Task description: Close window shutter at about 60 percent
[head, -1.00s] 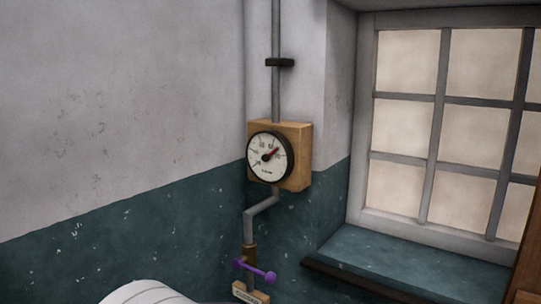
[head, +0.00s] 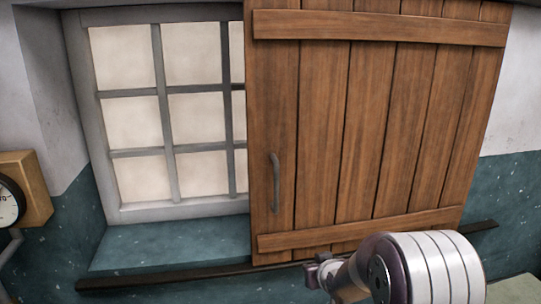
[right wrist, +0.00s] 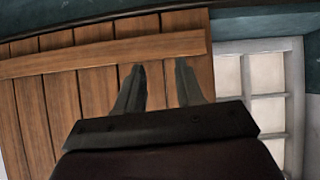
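The brown plank window shutter (head: 390,130) covers the right part of the window (head: 165,110), leaving the left panes bare. Its grey vertical handle (head: 275,183) is near the shutter's left edge. My right gripper (head: 316,276) is at the bottom of the head view, below and right of the handle. In the right wrist view my right gripper (right wrist: 160,75) has its two fingers apart with the shutter (right wrist: 90,90) behind them and nothing seen between them. The window (right wrist: 268,90) is at the right there. The handle cannot be made out in that view. My left gripper is out of view.
A dark rail (head: 180,275) runs along the wall under the shutter. A teal sill (head: 175,243) lies below the bare panes. A round gauge (head: 8,203) on a wooden block (head: 28,180) is at the left edge.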

